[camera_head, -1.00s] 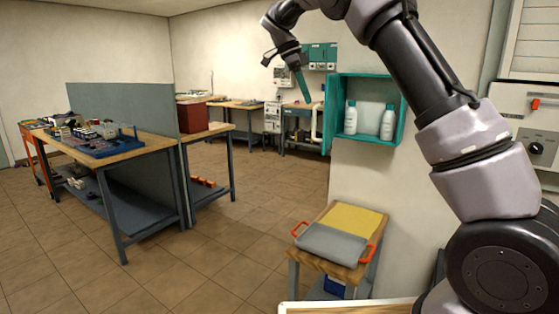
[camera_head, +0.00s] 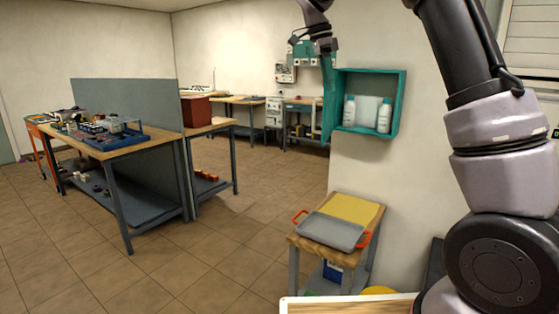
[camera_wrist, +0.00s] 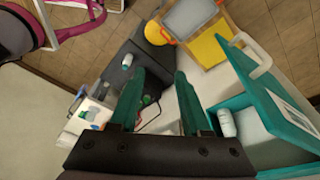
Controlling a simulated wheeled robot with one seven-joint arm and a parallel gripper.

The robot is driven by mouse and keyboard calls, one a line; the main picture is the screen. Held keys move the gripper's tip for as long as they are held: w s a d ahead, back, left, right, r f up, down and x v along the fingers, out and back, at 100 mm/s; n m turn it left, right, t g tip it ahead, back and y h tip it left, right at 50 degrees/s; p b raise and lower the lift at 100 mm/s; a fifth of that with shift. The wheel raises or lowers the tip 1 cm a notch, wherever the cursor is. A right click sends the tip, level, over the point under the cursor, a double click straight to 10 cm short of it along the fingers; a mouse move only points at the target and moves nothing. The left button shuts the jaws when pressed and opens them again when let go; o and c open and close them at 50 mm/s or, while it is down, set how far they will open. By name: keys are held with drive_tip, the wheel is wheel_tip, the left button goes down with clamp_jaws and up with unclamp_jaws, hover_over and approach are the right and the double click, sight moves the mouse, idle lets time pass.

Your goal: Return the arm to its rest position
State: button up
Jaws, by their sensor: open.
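My gripper (camera_wrist: 160,72) shows in the wrist view with its two teal fingers apart and nothing between them. In the head view my arm rises on the right and bends over at the top. Its wrist hangs near the top middle, in front of the wall left of the open teal cabinet (camera_head: 399,112). The fingers there are hard to tell from the cabinet's teal door.
A cluttered workbench (camera_head: 128,147) stands left. The floor between is clear.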

drive_tip(key=s+d+r+n+t+y, duration=0.35)
drive_tip(key=s+d+n, duration=0.4)
drive_tip(key=s, duration=0.65)
drive_tip(key=s+d+f+n+t, duration=0.1)
drive_tip(key=s+f+n+t, duration=0.1)
drive_tip(key=s, duration=0.5)
drive_tip(key=s+d+f+n+t+y, duration=0.1)
drive_tip(key=s+f+n+t, duration=0.1)
drive_tip(key=s, duration=0.6)
drive_tip(key=shift+s+d+f+n, duration=0.3)
drive_tip(key=shift+f+n, duration=0.35)
drive_tip(key=shift+f, duration=0.05)
